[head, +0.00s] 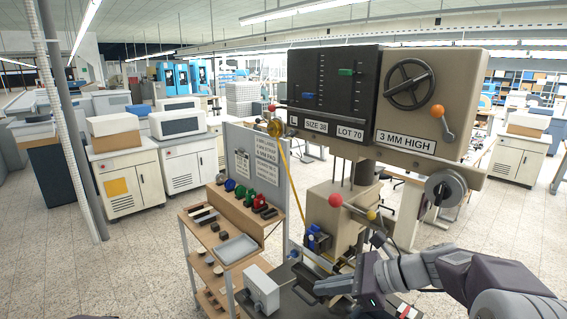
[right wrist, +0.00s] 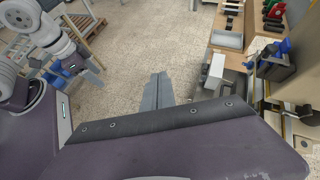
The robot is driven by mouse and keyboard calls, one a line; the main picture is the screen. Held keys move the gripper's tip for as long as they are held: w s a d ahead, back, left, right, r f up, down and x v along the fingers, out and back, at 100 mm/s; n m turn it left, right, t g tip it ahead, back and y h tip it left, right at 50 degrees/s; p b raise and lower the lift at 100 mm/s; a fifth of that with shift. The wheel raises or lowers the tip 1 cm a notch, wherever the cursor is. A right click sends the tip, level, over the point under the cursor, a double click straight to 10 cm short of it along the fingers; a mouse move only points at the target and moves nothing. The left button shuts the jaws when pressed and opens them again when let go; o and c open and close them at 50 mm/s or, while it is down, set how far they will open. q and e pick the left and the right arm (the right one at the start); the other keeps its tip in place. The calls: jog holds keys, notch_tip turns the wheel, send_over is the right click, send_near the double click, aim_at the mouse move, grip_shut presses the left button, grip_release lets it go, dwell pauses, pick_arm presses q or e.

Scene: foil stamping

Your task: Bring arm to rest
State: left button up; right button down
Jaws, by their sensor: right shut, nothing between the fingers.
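My right arm comes in from the right in the head view. Its gripper (head: 332,286) is beside the stamping machine (head: 345,215), over the dark worktop at its foot. In the right wrist view the two grey fingers (right wrist: 158,92) lie together with nothing between them, and the speckled floor shows beyond them. My left arm (right wrist: 45,40) shows at the upper left of the right wrist view. Its fingers are too small and unclear there to tell how they stand.
A white box (head: 262,288) stands on the worktop just left of the right gripper. A wooden shelf rack (head: 190,232) with colored rolls and a grey tray (head: 236,249) stands further left. A red-knobbed lever (head: 336,200) sticks out above the right gripper. The floor at left is open.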

jog(key=s+a+f+n+g+h+b, duration=0.35)
jog(key=s+f+n, duration=0.25)
jog(key=s+f, duration=0.6)
pick_arm(q)
notch_tip(320, 180, down, 4)
jog(key=shift+f, duration=0.25)
pick_arm(e)
jog(key=s+d+f+n+h, duration=0.3)
jog(key=d+f+n+h, duration=0.3)
jog(key=d+f+n, duration=0.5)
jog(key=n, duration=0.4)
jog(key=shift+d+h, duration=0.15)
jog(key=shift+h, duration=0.2)
pick_arm(q)
jog(key=shift+s+d, duration=0.1)
pick_arm(e)
jog(key=shift+s+f, duration=0.1)
jog(key=shift+s, duration=0.1)
jog(key=shift+w, duration=0.1)
